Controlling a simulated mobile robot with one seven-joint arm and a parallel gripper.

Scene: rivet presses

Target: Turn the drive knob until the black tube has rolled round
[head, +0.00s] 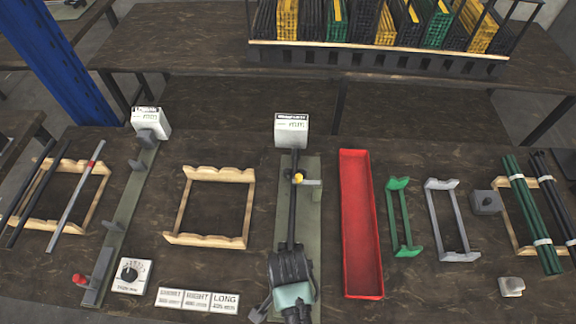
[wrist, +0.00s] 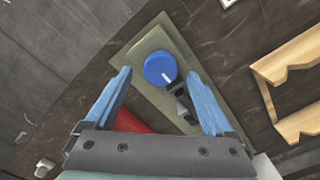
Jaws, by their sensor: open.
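The drive knob (wrist: 160,68) is blue and round with a white pointer mark, on one end of a grey-green plate. In the wrist view my gripper (wrist: 159,73) is open, with one blue finger on each side of the knob and gaps between; I cannot tell how far above the knob the fingertips are. In the head view the black tube (head: 292,210) lies lengthwise along the plate (head: 312,230), with a yellow spot beside its far part. My own dark wrist covers the plate's near end there, so the knob and fingertips are hidden.
A long red tray (head: 361,225) lies close to the plate's right. A wooden cradle (head: 175,238) stands to its left. A white labelled box (head: 291,130) stands at the plate's far end. Green (head: 392,220) and grey (head: 433,220) racks stand farther right.

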